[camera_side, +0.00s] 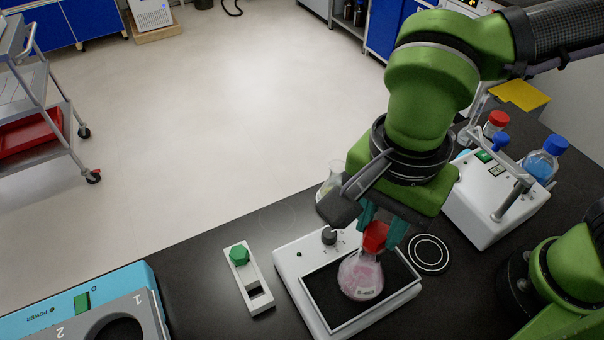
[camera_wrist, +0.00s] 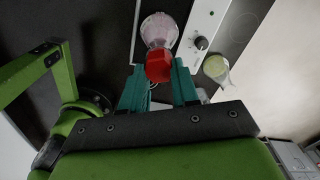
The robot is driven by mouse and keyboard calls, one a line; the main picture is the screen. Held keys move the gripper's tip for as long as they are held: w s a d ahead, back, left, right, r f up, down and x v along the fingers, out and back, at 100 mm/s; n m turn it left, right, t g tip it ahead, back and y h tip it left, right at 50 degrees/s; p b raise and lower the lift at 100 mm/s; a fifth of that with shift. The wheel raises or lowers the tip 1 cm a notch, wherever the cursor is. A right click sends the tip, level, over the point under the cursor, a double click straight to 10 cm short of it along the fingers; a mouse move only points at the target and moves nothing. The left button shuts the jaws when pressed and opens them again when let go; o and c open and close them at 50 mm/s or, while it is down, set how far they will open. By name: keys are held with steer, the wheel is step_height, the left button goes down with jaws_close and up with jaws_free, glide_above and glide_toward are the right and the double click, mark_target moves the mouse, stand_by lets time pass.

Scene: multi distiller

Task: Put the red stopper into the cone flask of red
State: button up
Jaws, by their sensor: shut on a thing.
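The red stopper (camera_side: 375,236) sits at the mouth of the cone flask (camera_side: 361,277) with pink-red liquid. The flask stands upright on the black plate of a white device (camera_side: 300,275). My gripper (camera_side: 382,232) has its teal fingers shut on the red stopper from above. In the wrist view the stopper (camera_wrist: 159,67) shows between the fingertips (camera_wrist: 158,82), with the flask (camera_wrist: 159,32) right behind it. I cannot tell how deep the stopper sits in the neck.
A second flask with pale liquid (camera_side: 329,185) stands behind the device. A white device with a blue-capped bottle (camera_side: 541,160) and a red-capped bottle (camera_side: 495,124) is at right. A white switch box with a green knob (camera_side: 239,256) and a blue-grey unit (camera_side: 95,310) are at left.

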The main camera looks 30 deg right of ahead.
steer(key=shift+f, duration=0.25)
steer(key=o, duration=1.1)
steer(key=shift+c, duration=0.2)
steer(key=shift+r, duration=0.1)
step_height(320, 180, up, 17)
steer(key=shift+f, duration=0.2)
